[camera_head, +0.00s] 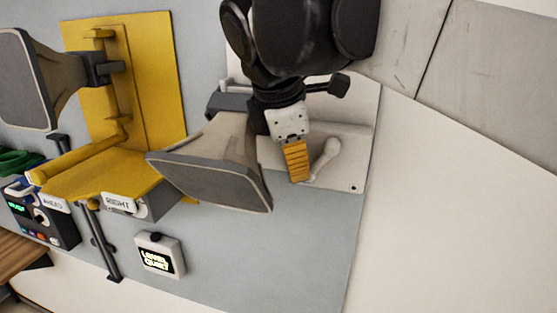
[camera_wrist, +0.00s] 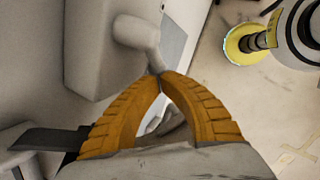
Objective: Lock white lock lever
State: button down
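The white lock lever (camera_head: 327,157) is on a white panel (camera_head: 370,150) at the right of the head view, rounded at its upper end and slanting down to the left. In the wrist view the white lever (camera_wrist: 140,35) bends down toward my fingertips. My gripper (camera_head: 301,178) has ridged orange fingers and is just left of the lever's lower end. In the wrist view my gripper's fingertips (camera_wrist: 160,76) meet, with a gap between the fingers lower down. They are at or very near the lever's end; I cannot tell whether they touch it.
A grey horn (camera_head: 210,165) juts out left of my gripper. A yellow phone housing (camera_head: 105,175) and another horn (camera_head: 25,80) are farther left. A small display box (camera_head: 160,256) is below. In the wrist view a round yellow-rimmed part (camera_wrist: 246,44) is at upper right.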

jog(key=shift+f, duration=0.1)
jog(key=shift+s+d+f+b, duration=0.2)
jog(key=shift+d+f+b, duration=0.1)
jog(key=shift+d+f, duration=0.3)
dwell(1.1)
jog(key=shift+s+d+f+h, duration=0.1)
jog(key=shift+d+f+h, duration=0.25)
jog(key=shift+h, duration=0.45)
jog(key=shift+s+d+f+g+b, duration=0.15)
jog(key=shift+s+d+f+b, duration=0.05)
jog(key=shift+d, duration=0.3)
jog(key=shift+s+d+f+g+b, duration=0.15)
jog(key=shift+s+d, duration=0.05)
jog(key=shift+d, duration=0.3)
dwell(0.8)
jog(key=shift+d+n, duration=0.15)
jog(key=shift+n, duration=0.15)
jog(key=shift+r+p, duration=0.7)
jog(key=shift+r, duration=0.15)
